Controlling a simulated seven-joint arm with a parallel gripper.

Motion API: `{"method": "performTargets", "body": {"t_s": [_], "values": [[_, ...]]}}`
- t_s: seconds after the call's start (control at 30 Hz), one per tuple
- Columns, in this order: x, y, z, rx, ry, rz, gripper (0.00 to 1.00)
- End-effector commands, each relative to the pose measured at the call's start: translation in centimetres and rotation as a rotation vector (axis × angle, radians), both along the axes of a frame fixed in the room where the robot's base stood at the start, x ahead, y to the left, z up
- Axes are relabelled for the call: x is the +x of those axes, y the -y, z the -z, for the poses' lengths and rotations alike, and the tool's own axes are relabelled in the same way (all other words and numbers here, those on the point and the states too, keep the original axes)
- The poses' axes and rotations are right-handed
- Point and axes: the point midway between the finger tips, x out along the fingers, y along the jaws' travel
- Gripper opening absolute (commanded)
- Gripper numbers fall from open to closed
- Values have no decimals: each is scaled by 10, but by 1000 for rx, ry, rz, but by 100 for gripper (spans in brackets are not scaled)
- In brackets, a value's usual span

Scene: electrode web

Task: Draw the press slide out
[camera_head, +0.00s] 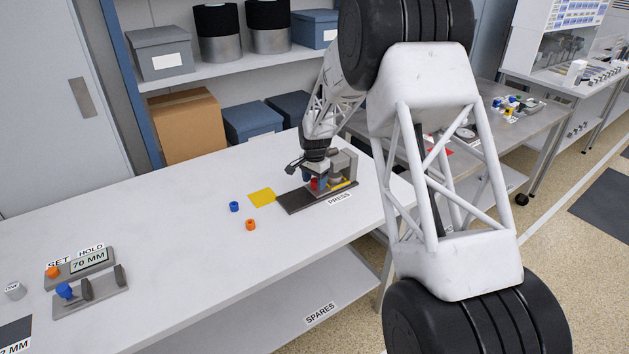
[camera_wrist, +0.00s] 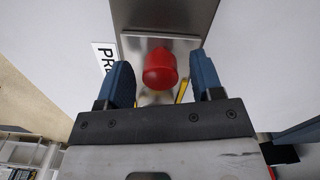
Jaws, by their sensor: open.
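The press (camera_head: 343,168) stands near the right end of the white table, with a dark base plate (camera_head: 297,203) running out to its left. Its red knob (camera_head: 315,184) is partly hidden by my gripper (camera_head: 314,177). In the wrist view, the red knob (camera_wrist: 160,70) stands on a pale metal plate (camera_wrist: 135,45), which looks like the slide. My gripper (camera_wrist: 160,62) is open, with one blue finger on each side of the knob. Gaps show between the knob and both fingers. How deep the fingers reach beside it is hard to tell.
A yellow square (camera_head: 262,198), a blue piece (camera_head: 234,206) and an orange piece (camera_head: 250,225) lie left of the press. A gauge fixture reading 70 MM (camera_head: 88,261) stands at the far left. The table between is clear. Shelves with boxes (camera_head: 165,55) stand behind.

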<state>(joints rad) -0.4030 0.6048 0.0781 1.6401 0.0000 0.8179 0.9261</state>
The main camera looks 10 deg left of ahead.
Motion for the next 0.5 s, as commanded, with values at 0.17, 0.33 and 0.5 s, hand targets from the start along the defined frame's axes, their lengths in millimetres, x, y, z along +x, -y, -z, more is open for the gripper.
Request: {"method": "performTargets", "body": {"t_s": [0.17,0.33,0.5], "values": [[0,0,0,0,0,0,60],[0,0,0,0,0,0,37],[0,0,0,0,0,0,11]]}}
